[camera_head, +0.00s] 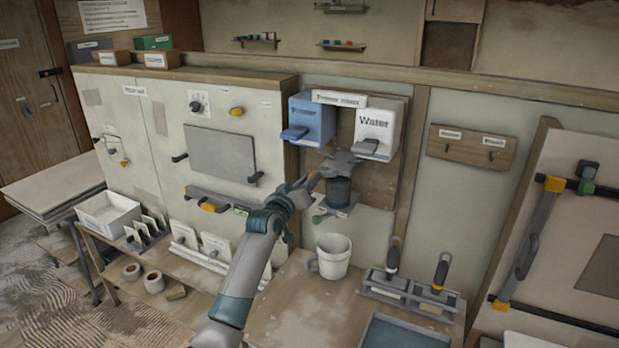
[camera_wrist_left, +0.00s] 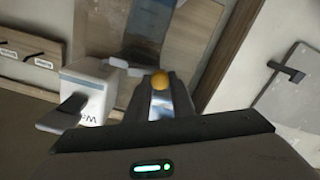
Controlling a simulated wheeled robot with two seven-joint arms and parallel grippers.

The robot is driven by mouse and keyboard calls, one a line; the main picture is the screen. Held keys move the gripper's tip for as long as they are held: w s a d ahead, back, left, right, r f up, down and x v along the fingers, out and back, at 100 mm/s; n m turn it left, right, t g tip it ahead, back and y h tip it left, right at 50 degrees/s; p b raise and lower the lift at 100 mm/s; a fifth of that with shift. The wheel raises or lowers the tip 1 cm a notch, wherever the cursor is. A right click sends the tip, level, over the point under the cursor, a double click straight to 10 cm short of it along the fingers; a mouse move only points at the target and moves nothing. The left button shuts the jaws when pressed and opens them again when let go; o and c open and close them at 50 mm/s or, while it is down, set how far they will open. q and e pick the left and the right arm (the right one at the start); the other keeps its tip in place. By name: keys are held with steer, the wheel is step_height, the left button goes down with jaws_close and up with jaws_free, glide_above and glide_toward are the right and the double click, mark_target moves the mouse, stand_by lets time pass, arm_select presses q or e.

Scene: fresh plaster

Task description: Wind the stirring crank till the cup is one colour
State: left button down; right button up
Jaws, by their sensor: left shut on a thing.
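The dark cup (camera_head: 339,190) stands under the primer dispenser (camera_head: 311,119) and the water dispenser (camera_head: 376,131). A grey stirring part (camera_head: 341,162) sits just over the cup. My left gripper (camera_head: 312,180) reaches in from the left, at the left of the stirring part. In the left wrist view my left gripper (camera_wrist_left: 160,98) is shut on the orange crank knob (camera_wrist_left: 159,79). The water dispenser also shows in the left wrist view (camera_wrist_left: 92,85). The inside of the cup is hidden, so its colour cannot be told. My right gripper is out of view.
A white mug (camera_head: 334,257) stands on the bench (camera_head: 290,310) in front. A tool rack (camera_head: 410,295) with upright handles and a blue-grey tray (camera_head: 400,334) are to its right. A panel (camera_head: 220,153) with handles stands left of my arm.

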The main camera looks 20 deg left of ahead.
arm_select(q)
steer(key=d+f+n+p, duration=0.1)
steer(key=n, duration=0.3)
steer(key=d+f+n, duration=0.1)
steer(key=n, duration=0.2)
steer(key=d+f+n+p, duration=0.1)
steer(key=n, duration=0.3)
steer(key=shift+f+n+p, duration=0.3)
steer(key=shift+f+p, duration=0.05)
steer(key=shift+f, duration=0.05)
steer(key=c, duration=1.5)
jaws_free()
steer(key=shift+c, duration=0.2)
steer(key=shift+s, duration=0.15)
steer(key=s+b, duration=0.5)
steer(key=s, duration=1.2)
steer(key=shift+a, duration=0.3)
steer(key=shift+s, duration=0.1)
